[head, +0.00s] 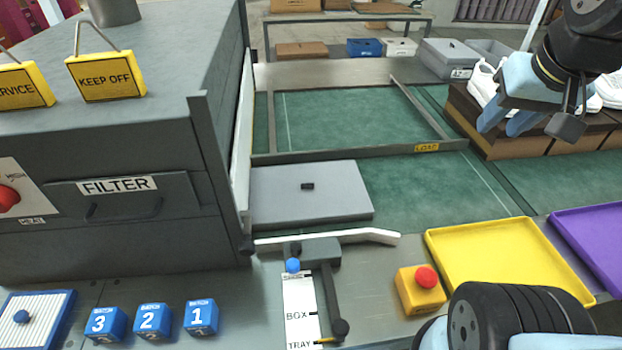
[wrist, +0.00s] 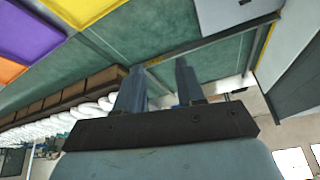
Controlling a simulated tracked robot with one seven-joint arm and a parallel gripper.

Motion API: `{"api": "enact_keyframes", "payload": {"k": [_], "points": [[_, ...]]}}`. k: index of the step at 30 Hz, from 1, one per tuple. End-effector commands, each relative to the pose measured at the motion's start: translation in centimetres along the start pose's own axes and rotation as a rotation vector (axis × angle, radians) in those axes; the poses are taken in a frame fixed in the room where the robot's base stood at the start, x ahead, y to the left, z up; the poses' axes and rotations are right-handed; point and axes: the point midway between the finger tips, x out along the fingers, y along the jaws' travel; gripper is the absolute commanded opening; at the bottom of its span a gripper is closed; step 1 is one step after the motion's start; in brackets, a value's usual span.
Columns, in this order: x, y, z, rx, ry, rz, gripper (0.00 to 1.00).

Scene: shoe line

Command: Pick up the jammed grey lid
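The grey lid (head: 290,208) is a flat slab with a small black knob. It lies on the green belt against the grey machine's opening, and its left edge meets the machine's side, so I cannot tell how far it reaches in. In the wrist view the lid (wrist: 220,14) shows at the top edge, partly cut off. My gripper (head: 507,121) is raised at the upper right, well apart from the lid. Its two blue fingers are spread with nothing between them, as the wrist view also shows (wrist: 160,88).
A grey frame (head: 350,153) marked LOAD stands across the belt behind the lid. A white bar (head: 330,238) and lever lie in front. A yellow tray (head: 500,258), purple tray (head: 600,240) and red button (head: 426,277) are at right. Shoes (head: 485,85) sit on brown boxes.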

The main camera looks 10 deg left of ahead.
Motion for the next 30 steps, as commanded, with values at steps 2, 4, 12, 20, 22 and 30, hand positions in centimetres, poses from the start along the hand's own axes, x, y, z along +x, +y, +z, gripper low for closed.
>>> {"api": "enact_keyframes", "payload": {"k": [2,4,12,20,22,30], "points": [[1.0,-0.7,-0.5,0.031,-0.047,-0.022,0.38],[1.9,-1.4,-1.1,0.067,-0.094,-0.048,0.38],[6.0,-4.0,-3.2,0.220,-0.285,-0.146,0.38],[10.3,-6.5,-5.0,0.379,-0.469,-0.228,0.38],[11.5,-7.2,-5.4,0.423,-0.517,-0.247,0.38],[16.5,-9.6,-7.0,0.600,-0.706,-0.316,0.38]]}}
